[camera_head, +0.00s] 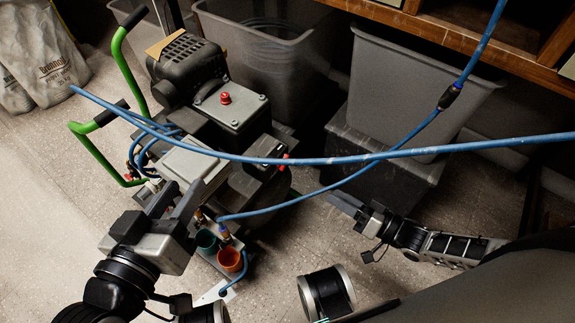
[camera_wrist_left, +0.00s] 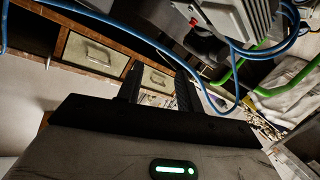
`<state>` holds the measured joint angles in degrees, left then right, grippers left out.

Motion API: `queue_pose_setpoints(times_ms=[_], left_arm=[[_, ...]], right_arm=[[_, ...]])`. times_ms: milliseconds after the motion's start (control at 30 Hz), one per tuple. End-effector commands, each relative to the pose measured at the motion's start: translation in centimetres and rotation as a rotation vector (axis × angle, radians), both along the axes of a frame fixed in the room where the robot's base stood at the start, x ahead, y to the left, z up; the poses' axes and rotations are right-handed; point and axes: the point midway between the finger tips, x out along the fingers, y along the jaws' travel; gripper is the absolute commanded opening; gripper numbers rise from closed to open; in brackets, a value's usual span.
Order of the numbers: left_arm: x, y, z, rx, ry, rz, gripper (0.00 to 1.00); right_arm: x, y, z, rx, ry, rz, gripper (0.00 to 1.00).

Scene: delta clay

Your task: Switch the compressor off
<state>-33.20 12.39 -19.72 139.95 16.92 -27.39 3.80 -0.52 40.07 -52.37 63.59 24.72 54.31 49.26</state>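The compressor (camera_head: 190,75) stands on the floor left of centre, with a black motor, green handles and blue hoses. A red knob (camera_head: 225,98) sits on its grey box (camera_head: 236,110). In the left wrist view a red knob (camera_wrist_left: 193,21) shows beside a grey box (camera_wrist_left: 232,16) at the top. My left gripper (camera_head: 175,199) is at the near left side of the compressor, below the red knob and apart from it. Its two fingers stand apart with nothing between them in the wrist view (camera_wrist_left: 157,84). My right gripper (camera_head: 348,203) is right of the compressor, its fingers too dark to judge.
A blue hose (camera_head: 330,160) crosses in front of the compressor and past my left arm. Grey bins (camera_head: 410,90) stand behind. White sacks (camera_head: 42,60) lie at far left. Floor at left is clear.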

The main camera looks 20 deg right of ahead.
Motion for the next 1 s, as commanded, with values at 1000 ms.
queue_pose_setpoints(times_ms=[1000], left_arm=[[0.1, -0.7, 1.1, -0.165, -0.030, -0.017, 0.36]], right_arm=[[11.3, 8.9, 0.1, -0.001, 0.000, -0.001, 0.31]])
